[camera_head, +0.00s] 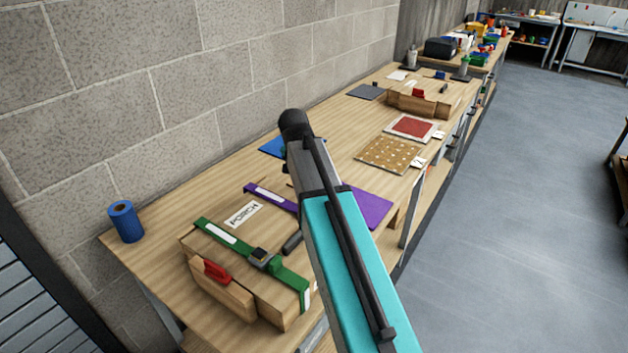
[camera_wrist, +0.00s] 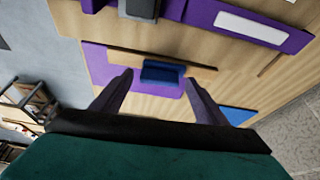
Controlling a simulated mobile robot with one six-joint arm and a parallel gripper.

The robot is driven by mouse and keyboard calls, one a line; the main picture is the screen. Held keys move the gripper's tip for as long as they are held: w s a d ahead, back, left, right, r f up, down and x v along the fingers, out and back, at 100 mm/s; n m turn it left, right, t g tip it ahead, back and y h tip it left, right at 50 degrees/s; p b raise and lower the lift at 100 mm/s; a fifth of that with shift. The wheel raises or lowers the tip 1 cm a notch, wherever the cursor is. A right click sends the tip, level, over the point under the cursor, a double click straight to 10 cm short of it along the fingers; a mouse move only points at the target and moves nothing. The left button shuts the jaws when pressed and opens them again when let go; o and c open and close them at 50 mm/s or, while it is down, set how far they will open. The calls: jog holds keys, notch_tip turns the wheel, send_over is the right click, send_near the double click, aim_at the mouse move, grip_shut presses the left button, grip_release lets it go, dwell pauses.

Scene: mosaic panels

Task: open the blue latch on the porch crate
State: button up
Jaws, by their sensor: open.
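The porch crate (camera_head: 270,308) is a wooden box near the front of the bench, with a white PORCH label (camera_head: 243,214) on its lid. A green strap (camera_head: 225,240) and a purple strap (camera_head: 270,196) cross it. A red latch (camera_head: 216,270) is on its near side. The blue latch (camera_wrist: 162,73) shows in the wrist view on a wooden edge of the crate; in the head view my arm hides that side. My gripper (camera_wrist: 158,77) is open, its fingers on either side of the blue latch in the picture. I cannot tell whether they touch it.
A purple mat (camera_head: 372,206) lies beside the crate and a blue mat (camera_head: 272,147) behind it. A blue roll (camera_head: 125,222) stands at the bench's left end. Another wooden crate (camera_head: 420,103) with a red latch stands farther back. Open floor (camera_head: 510,230) lies to the right.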

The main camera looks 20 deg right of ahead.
jog(key=b+v, duration=0.3)
jog(key=v, duration=1)
jog(key=shift+r, duration=0.3)
dwell(0.5)
